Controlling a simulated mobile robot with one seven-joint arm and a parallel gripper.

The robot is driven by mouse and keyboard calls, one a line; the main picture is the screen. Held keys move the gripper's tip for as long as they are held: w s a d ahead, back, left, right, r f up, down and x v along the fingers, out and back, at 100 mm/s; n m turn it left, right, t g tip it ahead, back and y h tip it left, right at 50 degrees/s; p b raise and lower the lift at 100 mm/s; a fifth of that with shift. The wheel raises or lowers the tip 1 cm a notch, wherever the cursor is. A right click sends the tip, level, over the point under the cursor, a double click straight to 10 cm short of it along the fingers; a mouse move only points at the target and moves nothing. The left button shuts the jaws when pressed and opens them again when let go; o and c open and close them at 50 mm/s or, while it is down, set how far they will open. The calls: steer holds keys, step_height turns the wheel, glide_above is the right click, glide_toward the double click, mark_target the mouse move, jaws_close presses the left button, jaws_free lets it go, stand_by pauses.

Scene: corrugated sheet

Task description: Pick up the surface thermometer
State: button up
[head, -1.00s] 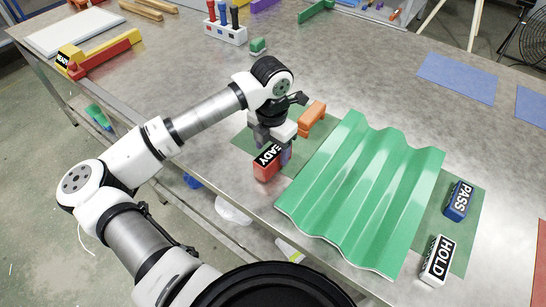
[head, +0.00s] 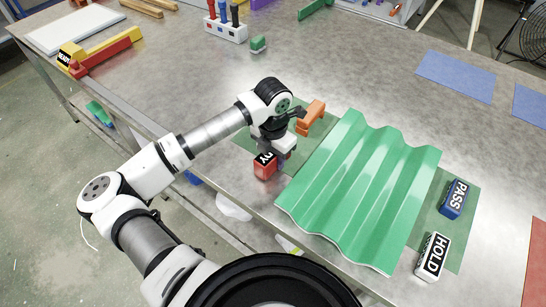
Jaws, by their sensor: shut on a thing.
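My gripper (head: 273,155) points down over the green mat at the left of the corrugated sheet, just behind the red block. Its jaws are closed on a small purplish-grey thing (head: 281,160), which I take for the surface thermometer. Only a sliver of it shows beside the fingers; the rest is hidden by my gripper. I cannot tell whether it touches the mat. The red block (head: 264,171) with a black-and-white label stands right in front of the jaws, its label partly covered.
The green corrugated sheet (head: 361,190) lies close to the right of my gripper. An orange bridge-shaped block (head: 311,118) stands behind it. Blue PASS (head: 453,200) and white HOLD (head: 433,257) blocks stand at the right.

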steer(key=shift+r, duration=0.15)
steer(key=shift+c, duration=0.3)
step_height(320, 180, up, 20)
steer(key=b, duration=0.4)
